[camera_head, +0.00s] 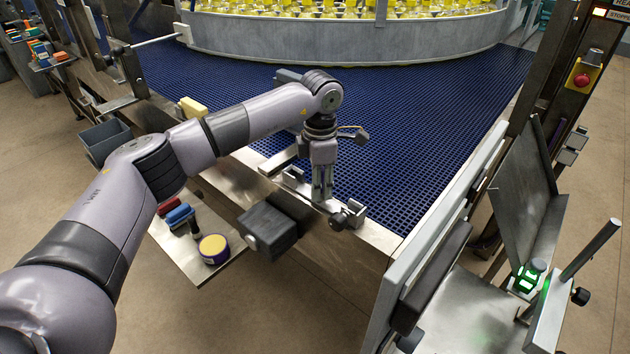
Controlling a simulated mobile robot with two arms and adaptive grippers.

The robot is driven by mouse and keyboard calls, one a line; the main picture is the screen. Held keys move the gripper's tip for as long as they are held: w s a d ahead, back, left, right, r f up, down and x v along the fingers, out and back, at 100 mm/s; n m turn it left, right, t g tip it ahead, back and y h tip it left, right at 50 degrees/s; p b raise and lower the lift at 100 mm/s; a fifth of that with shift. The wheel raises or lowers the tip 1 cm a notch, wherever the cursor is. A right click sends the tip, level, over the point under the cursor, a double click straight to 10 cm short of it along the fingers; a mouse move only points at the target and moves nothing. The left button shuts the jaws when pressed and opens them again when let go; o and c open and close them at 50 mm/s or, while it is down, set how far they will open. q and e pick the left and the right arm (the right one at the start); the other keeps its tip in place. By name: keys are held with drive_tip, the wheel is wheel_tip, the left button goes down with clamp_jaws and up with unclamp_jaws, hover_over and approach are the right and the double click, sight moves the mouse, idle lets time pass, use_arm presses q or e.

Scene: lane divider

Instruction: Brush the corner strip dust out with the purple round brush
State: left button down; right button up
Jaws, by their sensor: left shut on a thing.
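My left gripper (322,194) points straight down over the metal edge of the blue conveyor. It is shut on a small grey metal piece at the bracket (355,213) there; the fingers hide most of that piece. A round brush with a purple rim and pale yellow face (213,247) lies on the tray (180,252) below the conveyor edge, apart from the gripper and to its lower left. The metal corner strip (382,238) is at the conveyor's near right corner. I cannot make out dust on it. My right gripper is not in view.
A red brush (169,206) and a blue brush (180,214) lie on the same tray. A dark box (268,231) sticks out from the conveyor's front. A yellow block (193,107) sits at the left edge. The blue belt (420,130) is mostly clear.

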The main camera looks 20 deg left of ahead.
sight(332, 206)
use_arm(q)
drive_tip(key=shift+s+d, duration=0.25)
drive_tip(key=shift+d, duration=0.35)
drive_tip(key=shift+s+d, duration=0.2)
drive_tip(key=shift+d, duration=0.45)
drive_tip(key=shift+s+d, duration=0.25)
drive_tip(key=shift+d, duration=0.35)
drive_tip(key=shift+a, duration=0.15)
drive_tip(key=shift+w+a+f+b, duration=0.1)
drive_tip(key=shift+w+a+b, duration=0.15)
drive_tip(key=shift+a, duration=0.35)
drive_tip(key=shift+w+a+b, duration=0.1)
drive_tip(key=shift+w+a, duration=0.1)
drive_tip(key=shift+a, duration=0.35)
drive_tip(key=shift+w+a, duration=0.3)
drive_tip(key=shift+a, duration=0.5)
drive_tip(key=shift+w+a, duration=0.3)
drive_tip(key=shift+a, duration=0.5)
drive_tip(key=shift+s+d, duration=0.25)
drive_tip(key=shift+d, duration=0.5)
drive_tip(key=shift+s+d, duration=0.25)
drive_tip(key=shift+d, duration=0.45)
drive_tip(key=shift+d, duration=0.15)
drive_tip(key=shift+s+d, duration=0.3)
drive_tip(key=shift+d, duration=0.35)
drive_tip(key=shift+s+d, duration=0.3)
drive_tip(key=shift+d, duration=0.35)
